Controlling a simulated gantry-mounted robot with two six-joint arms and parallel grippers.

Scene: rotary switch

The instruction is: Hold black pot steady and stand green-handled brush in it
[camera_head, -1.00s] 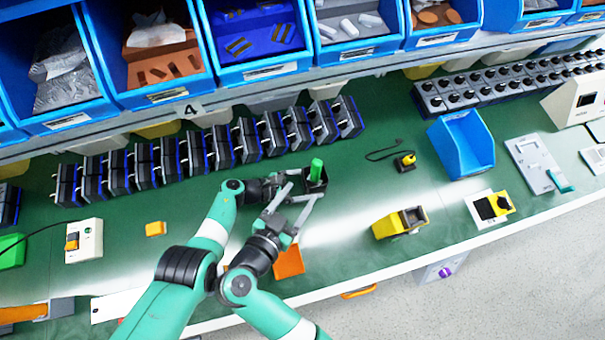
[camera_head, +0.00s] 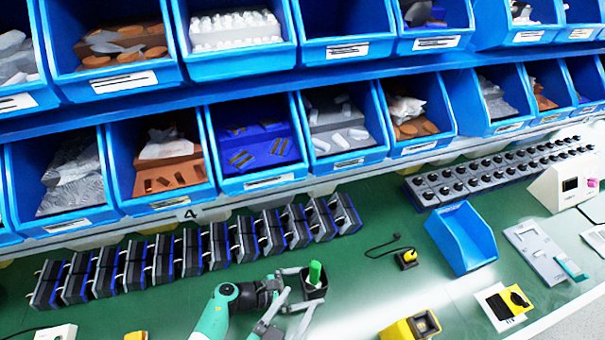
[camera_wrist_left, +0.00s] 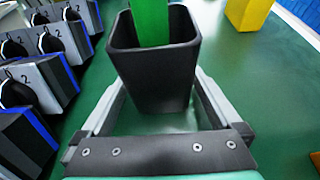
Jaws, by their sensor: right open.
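The black pot (camera_head: 314,290) stands on the green bench. The green handle (camera_head: 316,272) of the brush rises upright out of it; the brush's lower end is hidden inside. In the left wrist view the pot (camera_wrist_left: 155,70) sits between my left fingers, with the green handle (camera_wrist_left: 151,20) above its rim. My left gripper (camera_head: 301,284) is shut on the pot from its left side. My right gripper (camera_head: 301,303) is open just below the pot in the head view, its fingers apart and empty; its wrist is cut off by the picture's bottom edge.
A row of black-and-grey switches (camera_head: 190,250) stands left of and behind the pot. A blue bin (camera_head: 465,240), a yellow plug with a black cable (camera_head: 408,257) and a yellow box (camera_head: 410,326) are to the right. Racks of blue bins (camera_head: 255,145) rise behind.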

